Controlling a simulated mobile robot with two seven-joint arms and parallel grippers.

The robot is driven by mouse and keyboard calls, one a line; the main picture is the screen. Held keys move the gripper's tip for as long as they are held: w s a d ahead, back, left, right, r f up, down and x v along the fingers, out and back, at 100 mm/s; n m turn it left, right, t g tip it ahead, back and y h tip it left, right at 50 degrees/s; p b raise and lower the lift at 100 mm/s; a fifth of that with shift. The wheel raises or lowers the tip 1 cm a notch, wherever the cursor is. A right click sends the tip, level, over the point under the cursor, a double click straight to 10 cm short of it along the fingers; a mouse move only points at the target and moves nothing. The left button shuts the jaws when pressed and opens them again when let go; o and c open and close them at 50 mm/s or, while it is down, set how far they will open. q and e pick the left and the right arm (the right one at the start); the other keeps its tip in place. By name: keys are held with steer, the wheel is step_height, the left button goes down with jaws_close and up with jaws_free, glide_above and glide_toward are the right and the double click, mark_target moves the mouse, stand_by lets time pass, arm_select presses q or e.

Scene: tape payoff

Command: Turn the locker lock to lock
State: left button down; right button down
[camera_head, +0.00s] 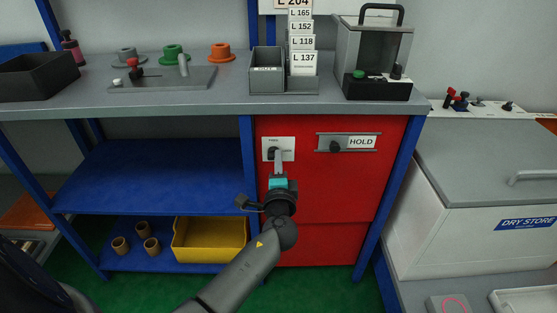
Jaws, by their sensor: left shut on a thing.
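The red locker (330,225) stands under the right part of the grey bench. Its lock is a white plate (289,144) with a small dark knob or lever at its upper left front. My left gripper (277,160) reaches up to the plate and is shut on the lock knob (273,151). The fingers hide part of the knob, so its exact turn is hard to tell. My right gripper is not in view.
A HOLD sign (361,142) with a dark knob is beside the lock. The bench (215,100) overhangs above, carrying a grey card box (267,80) and a clear-walled machine (375,60). Blue shelves (160,180) and a yellow bin (210,240) lie left; a DRY STORE chest (470,200) stands right.

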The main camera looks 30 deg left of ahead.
arm_select(q)
steer(key=shift+m, duration=0.3)
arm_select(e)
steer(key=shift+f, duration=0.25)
arm_select(q)
steer(key=c, duration=0.9)
jaws_free()
steer(key=shift+c, duration=0.2)
steer(key=shift+o, duration=0.4)
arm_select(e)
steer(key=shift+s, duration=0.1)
arm_select(q)
steer(key=p+v, duration=0.2)
steer(key=v, duration=1.3)
steer(key=shift+s, duration=0.15)
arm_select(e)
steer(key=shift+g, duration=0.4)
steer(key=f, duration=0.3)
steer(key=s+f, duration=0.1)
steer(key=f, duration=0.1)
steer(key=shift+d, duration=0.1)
